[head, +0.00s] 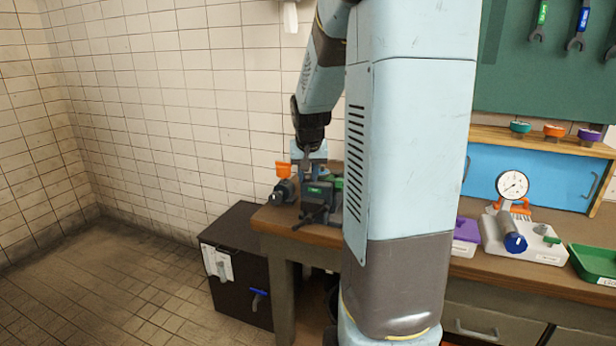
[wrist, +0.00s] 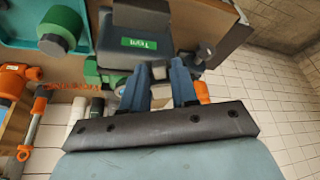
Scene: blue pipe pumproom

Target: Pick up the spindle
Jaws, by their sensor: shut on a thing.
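My gripper (wrist: 160,82) points down over the left end of the workbench, at a green-and-dark device with a green label (wrist: 146,43). The gripper also shows in the head view (head: 306,172), just above this device. Its two blue-grey fingers are shut on a small grey piece (wrist: 159,72), apparently the spindle. Most of that piece is hidden by the fingers and the device, so I cannot tell whether it is clear of the device.
An orange part (head: 283,169) stands close left of my gripper. A pressure gauge (head: 512,185), a purple box (head: 466,236) and a green tray (head: 594,262) are farther right on the bench. A dark cabinet (head: 236,250) stands left of it. The tiled floor at left is clear.

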